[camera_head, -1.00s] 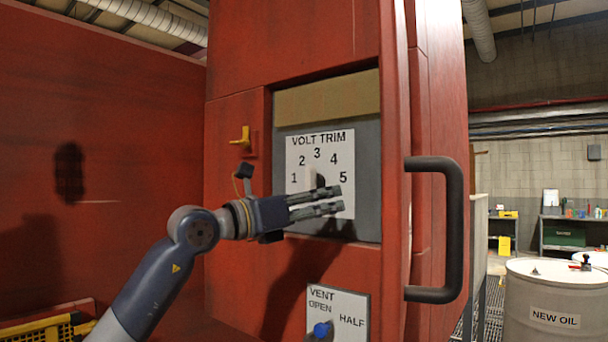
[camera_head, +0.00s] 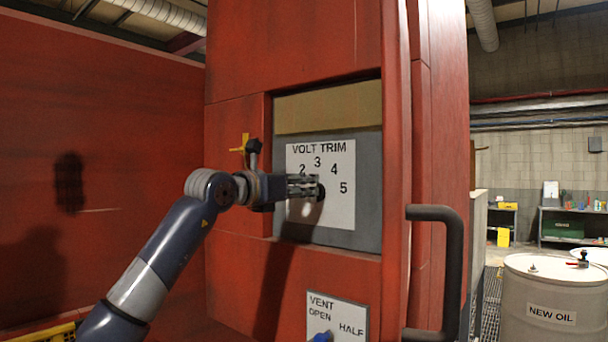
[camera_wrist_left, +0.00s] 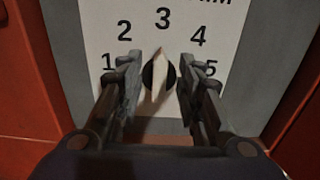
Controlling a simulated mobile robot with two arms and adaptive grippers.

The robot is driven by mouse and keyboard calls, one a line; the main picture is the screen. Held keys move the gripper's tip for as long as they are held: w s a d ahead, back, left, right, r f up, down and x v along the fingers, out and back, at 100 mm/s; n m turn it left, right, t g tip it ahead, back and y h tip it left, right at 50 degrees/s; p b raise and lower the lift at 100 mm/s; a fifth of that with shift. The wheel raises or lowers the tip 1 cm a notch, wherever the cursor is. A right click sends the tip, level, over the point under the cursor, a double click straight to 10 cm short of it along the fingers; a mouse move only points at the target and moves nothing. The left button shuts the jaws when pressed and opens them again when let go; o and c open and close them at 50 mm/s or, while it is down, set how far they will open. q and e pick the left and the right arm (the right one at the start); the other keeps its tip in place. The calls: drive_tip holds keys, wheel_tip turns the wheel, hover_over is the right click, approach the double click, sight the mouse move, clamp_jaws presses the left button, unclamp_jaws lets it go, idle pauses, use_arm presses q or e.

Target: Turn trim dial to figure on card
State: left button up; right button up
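The VOLT TRIM plate (camera_head: 335,212) is a white panel with figures 1 to 5 in an arc, recessed in the red cabinet. Its trim dial is a dark round knob with a pale pointed grip (camera_wrist_left: 159,78), which points up at about 3 in the left wrist view. My left gripper (camera_head: 318,190) is at the dial and hides most of it in the head view. In the left wrist view the gripper (camera_wrist_left: 161,70) is open, one finger each side of the grip, with gaps between. My right gripper is out of view. I see no card with a single figure.
A yellow lever (camera_head: 244,147) is left of the recess. A VENT plate (camera_head: 346,316) with a blue knob (camera_head: 322,336) is below. A dark handle (camera_head: 452,270) stands out at the right. A NEW OIL drum (camera_head: 528,300) is farther right.

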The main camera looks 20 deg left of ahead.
use_arm(q)
drive_tip(key=shift+w+d, duration=0.25)
drive_tip(key=shift+w, duration=0.4)
clamp_jaws()
drive_tip(key=n+b, duration=0.1)
drive_tip(key=n, duration=0.2)
drive_tip(key=shift+a+f+b, duration=0.1)
drive_tip(key=shift+a+b, duration=0.15)
drive_tip(key=shift+b, duration=0.1)
drive_tip(key=shift+w+a+n+b, duration=0.15)
drive_tip(key=shift+n+b, duration=0.35)
drive_tip(key=shift+n, duration=0.7)
drive_tip(key=shift+a+n+b, duration=0.2)
drive_tip(key=shift+n+b, duration=0.3)
drive_tip(key=shift+n, duration=0.7)
